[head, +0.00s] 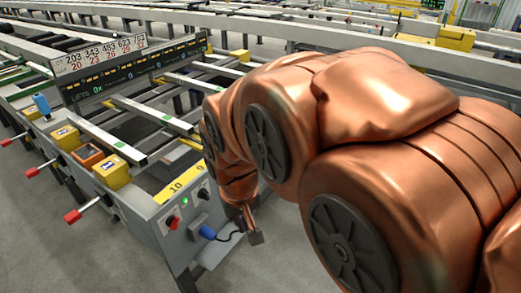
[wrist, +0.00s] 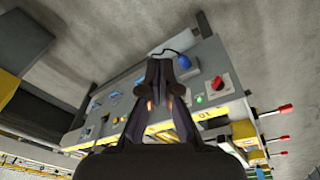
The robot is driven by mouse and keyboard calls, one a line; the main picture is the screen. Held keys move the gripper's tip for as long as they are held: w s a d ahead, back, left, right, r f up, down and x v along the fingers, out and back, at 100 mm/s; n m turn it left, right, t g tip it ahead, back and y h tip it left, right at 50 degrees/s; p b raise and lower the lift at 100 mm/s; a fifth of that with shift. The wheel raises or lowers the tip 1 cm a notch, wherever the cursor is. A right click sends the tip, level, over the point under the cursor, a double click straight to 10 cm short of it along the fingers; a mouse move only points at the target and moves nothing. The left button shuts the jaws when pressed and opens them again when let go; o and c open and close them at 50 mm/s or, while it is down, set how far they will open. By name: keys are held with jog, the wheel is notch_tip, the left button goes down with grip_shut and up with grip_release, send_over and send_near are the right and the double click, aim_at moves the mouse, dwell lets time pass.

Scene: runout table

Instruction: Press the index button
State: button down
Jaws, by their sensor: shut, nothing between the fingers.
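The grey control panel (head: 180,235) stands at the near end of the table. It carries a red knob (head: 174,223) and a small green lit button (head: 185,202). The red knob (wrist: 217,84) and green button (wrist: 199,99) also show in the wrist view, right of my fingers. No index label is readable, so I cannot tell which control is the index button. My gripper (head: 253,230) is shut and empty, right of the panel in the head view. In the wrist view my gripper (wrist: 160,78) points over the panel face and hides part of it.
A blue plug (head: 207,232) with a black cable juts from the panel near my gripper. Yellow boxes (head: 113,171) and red-ended handles (head: 72,216) line the table's left side. A numbered display board (head: 135,70) stands behind. Bare grey floor (head: 90,265) lies in front.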

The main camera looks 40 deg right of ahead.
jog(key=w+d+f+m+t+h+b, duration=0.2)
jog(key=w+d+f+m+t+b, duration=0.15)
jog(key=w+d+b, duration=0.45)
jog(key=w+d+f+m+t+h+b, duration=0.25)
jog(key=w+d+f+b, duration=0.2)
jog(key=w+d, duration=0.65)
jog(key=w+d+f+m+t+h+b, duration=0.25)
jog(key=w+d+f+b, duration=0.35)
jog(key=d, duration=0.7)
jog(key=w+d+f+t+b, duration=0.3)
jog(key=d+f+t+b, duration=0.1)
jog(key=d+f+b, duration=0.1)
jog(key=w+d+f+m+t+h+b, duration=0.1)
jog(key=w+d+f+t+b, duration=0.3)
jog(key=d+b, duration=0.4)
jog(key=shift+d+f, duration=0.6)
jog(key=shift+d, duration=0.45)
